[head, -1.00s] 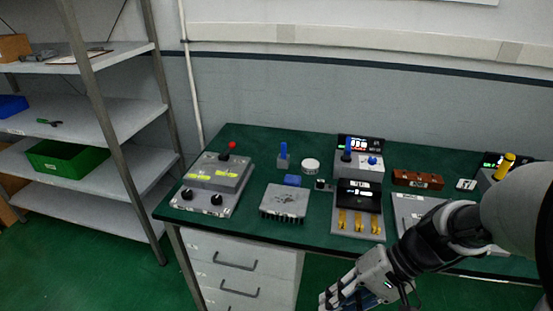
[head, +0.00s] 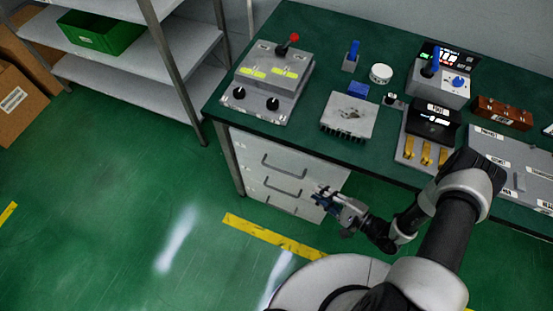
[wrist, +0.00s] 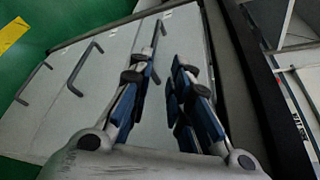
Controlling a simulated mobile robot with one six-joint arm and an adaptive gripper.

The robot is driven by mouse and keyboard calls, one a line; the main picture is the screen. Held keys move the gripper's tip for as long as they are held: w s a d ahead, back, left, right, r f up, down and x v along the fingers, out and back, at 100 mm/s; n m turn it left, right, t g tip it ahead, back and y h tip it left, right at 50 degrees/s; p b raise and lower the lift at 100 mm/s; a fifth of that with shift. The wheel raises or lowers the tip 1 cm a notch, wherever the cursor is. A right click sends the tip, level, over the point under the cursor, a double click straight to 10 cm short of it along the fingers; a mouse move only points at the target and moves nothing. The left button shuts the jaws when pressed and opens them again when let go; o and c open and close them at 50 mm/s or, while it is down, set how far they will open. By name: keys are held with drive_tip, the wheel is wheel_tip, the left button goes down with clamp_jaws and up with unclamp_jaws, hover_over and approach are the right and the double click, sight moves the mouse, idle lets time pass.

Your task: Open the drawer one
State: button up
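A white drawer unit (head: 265,150) stands under the left part of the green table, with several drawers stacked. The top drawer, just below the tabletop, has a dark bar handle (head: 284,168) and looks shut. In the wrist view the drawer fronts appear sideways, and the handle nearest the table edge (wrist: 156,38) lies just beyond my left finger. My gripper (head: 320,194) is in front of the unit's right side, lower than the top handle. Its blue-padded fingers (wrist: 160,72) are apart with nothing between them. The drawer labels are too small to read.
The green tabletop (head: 310,60) carries a grey box with a red-knobbed lever (head: 272,75), a heat sink (head: 348,115) and other devices. A shelf with a green crate (head: 100,32) stands at left. The floor (head: 120,190) before the drawers is clear.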

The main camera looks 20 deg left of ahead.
sight(285, 173)
drive_tip(key=b+x, duration=0.1)
drive_tip(key=x, duration=0.5)
drive_tip(key=b+x, duration=0.1)
drive_tip(key=x, duration=0.5)
drive_tip(key=f+b+x, duration=0.1)
drive_tip(key=b+x, duration=0.1)
drive_tip(key=x, duration=0.3)
drive_tip(key=shift+w+a+f, duration=0.15)
drive_tip(key=shift+a, duration=0.1)
clamp_jaws()
